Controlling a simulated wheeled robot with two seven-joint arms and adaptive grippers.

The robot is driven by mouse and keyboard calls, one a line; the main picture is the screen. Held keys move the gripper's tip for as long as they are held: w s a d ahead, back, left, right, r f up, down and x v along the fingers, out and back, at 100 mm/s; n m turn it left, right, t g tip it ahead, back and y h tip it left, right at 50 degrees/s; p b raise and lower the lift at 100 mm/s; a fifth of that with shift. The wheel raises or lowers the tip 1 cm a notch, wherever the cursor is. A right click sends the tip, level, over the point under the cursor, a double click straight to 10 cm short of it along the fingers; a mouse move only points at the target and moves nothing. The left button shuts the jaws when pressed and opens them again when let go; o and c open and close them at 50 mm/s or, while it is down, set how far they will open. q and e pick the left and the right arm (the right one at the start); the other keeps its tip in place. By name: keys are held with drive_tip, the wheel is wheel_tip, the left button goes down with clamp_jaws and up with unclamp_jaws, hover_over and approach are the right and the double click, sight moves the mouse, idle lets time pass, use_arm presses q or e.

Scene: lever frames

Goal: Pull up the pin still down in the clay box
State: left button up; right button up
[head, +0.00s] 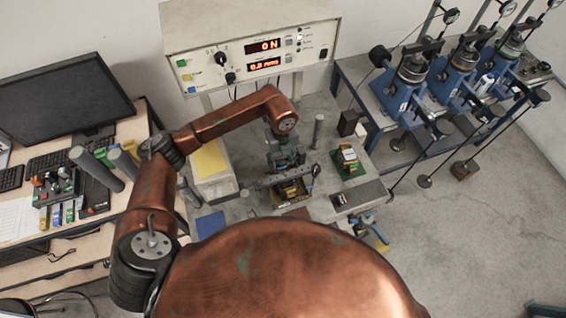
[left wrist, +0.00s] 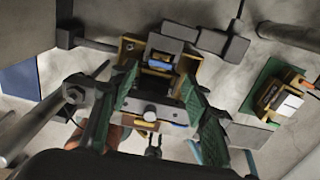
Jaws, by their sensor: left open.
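My left gripper (head: 286,164) reaches down from above over a brass-yellow box (head: 291,192) on the bench device. In the left wrist view my left gripper (left wrist: 159,82) is open, with green-padded fingers on either side of the middle of the brass-yellow box (left wrist: 131,46). A grey block with a blue strip (left wrist: 160,65) shows between the fingers. I cannot make out a pin or its height, nor tell whether the fingers touch anything. A second box with a pale top (head: 348,155) stands to the right; it also shows in the left wrist view (left wrist: 288,102). My right gripper is not in view.
The second box is on a green mat (head: 353,172). A grey bar (head: 272,180) crosses near the gripper. A grey post (head: 318,131) stands behind. Blue presses (head: 402,93) stand at the right, a monitor (head: 62,99) at the left.

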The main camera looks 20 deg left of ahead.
sight(282, 168)
use_arm(q)
drive_tip(key=shift+f+p, duration=0.5)
drive_tip(key=shift+f, duration=1.9)
drive_tip(key=c, duration=0.9)
drive_tip(key=shift+s+f, duration=0.1)
drive_tip(key=shift+s, duration=0.05)
clamp_jaws()
